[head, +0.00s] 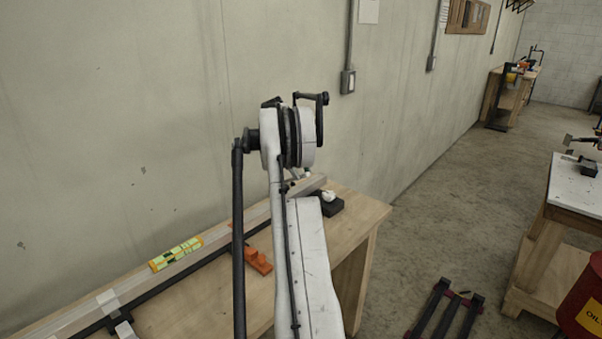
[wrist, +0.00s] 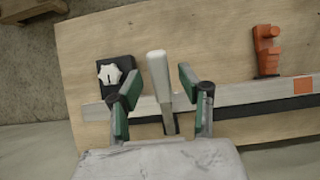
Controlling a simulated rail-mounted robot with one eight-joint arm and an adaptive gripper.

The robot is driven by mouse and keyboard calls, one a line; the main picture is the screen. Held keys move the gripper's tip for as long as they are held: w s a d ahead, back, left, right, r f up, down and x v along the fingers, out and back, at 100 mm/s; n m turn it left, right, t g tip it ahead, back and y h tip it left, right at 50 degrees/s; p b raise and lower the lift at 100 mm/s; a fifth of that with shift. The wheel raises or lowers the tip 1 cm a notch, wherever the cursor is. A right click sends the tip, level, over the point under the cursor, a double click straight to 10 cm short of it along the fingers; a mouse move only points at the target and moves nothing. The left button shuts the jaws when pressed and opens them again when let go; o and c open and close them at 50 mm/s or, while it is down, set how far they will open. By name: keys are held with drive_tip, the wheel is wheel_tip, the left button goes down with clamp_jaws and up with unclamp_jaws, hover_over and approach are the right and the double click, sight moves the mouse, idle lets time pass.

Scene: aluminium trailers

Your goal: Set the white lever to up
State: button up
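The white lever (wrist: 157,72) stands between the fingers of my gripper (wrist: 158,84) in the wrist view. It points toward the top of the picture, and its dark base lies at the metal rail. My gripper is open, with a green-padded finger on either side of the lever. A gap shows on both sides, so the fingers do not appear to touch it. In the head view my own arm hides most of the gripper area, and I cannot make out the lever clearly there.
A black box with a white knob (wrist: 110,75) sits close beside the left finger. An orange tool (wrist: 266,50) lies to the right. The metal rail (wrist: 240,93) crosses the wooden bench (head: 357,215). A yellow-green level (head: 176,253) lies along it. The bench meets the wall.

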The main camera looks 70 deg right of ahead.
drive_tip(key=v, duration=0.7)
drive_tip(key=shift+r, duration=0.1)
drive_tip(key=shift+c, duration=0.5)
